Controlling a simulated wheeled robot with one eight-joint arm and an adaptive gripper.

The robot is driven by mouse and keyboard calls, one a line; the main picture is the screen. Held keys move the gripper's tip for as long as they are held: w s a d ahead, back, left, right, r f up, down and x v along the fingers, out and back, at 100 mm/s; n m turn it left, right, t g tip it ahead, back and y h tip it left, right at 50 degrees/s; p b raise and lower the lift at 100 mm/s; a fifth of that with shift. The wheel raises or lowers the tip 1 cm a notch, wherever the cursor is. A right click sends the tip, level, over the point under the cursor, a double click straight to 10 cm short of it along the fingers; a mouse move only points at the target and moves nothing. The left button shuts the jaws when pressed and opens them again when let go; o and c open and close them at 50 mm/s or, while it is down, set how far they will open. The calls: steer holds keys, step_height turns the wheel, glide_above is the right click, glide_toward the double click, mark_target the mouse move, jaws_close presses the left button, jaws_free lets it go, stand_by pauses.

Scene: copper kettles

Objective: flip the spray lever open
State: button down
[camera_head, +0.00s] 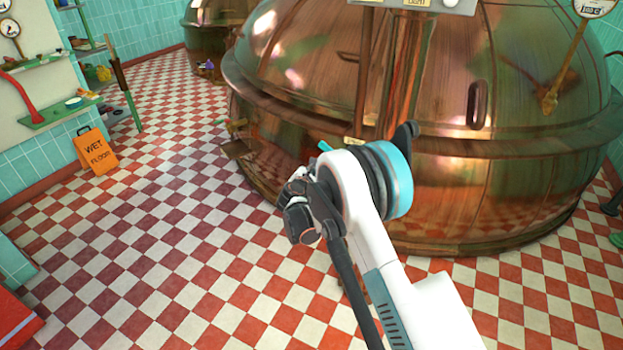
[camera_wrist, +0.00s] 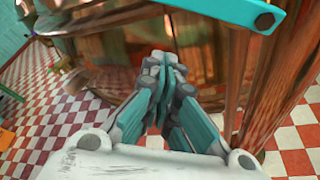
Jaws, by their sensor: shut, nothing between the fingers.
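A teal bar (camera_wrist: 225,9) with a dark round bolt crosses the top right of the wrist view, beyond my gripper and above its fingertips. It looks like the spray lever, though I cannot be sure. In the head view only a short teal end (camera_head: 325,146) shows beside my wrist, near the lower end of a vertical copper pipe (camera_head: 363,75); the rest is hidden by my arm. My gripper (camera_wrist: 164,66) is shut and empty, its fingertips together and apart from the teal bar. In the head view my gripper (camera_head: 298,212) is left of my wrist.
A large copper kettle (camera_head: 290,70) fills the back and right. A second kettle (camera_head: 208,35) stands farther back. An orange wet-floor sign (camera_head: 95,150) and a green shelf (camera_head: 60,112) are at the left. The checkered floor at the left is clear.

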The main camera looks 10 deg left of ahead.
steer(key=shift+w+d+r+b, duration=0.5)
steer(key=shift+d+r, duration=0.1)
steer(key=shift+r, duration=0.1)
steer(key=shift+w+d+r+b, duration=0.4)
steer(key=shift+d+r+b, duration=0.1)
steer(key=shift+d+r, duration=0.15)
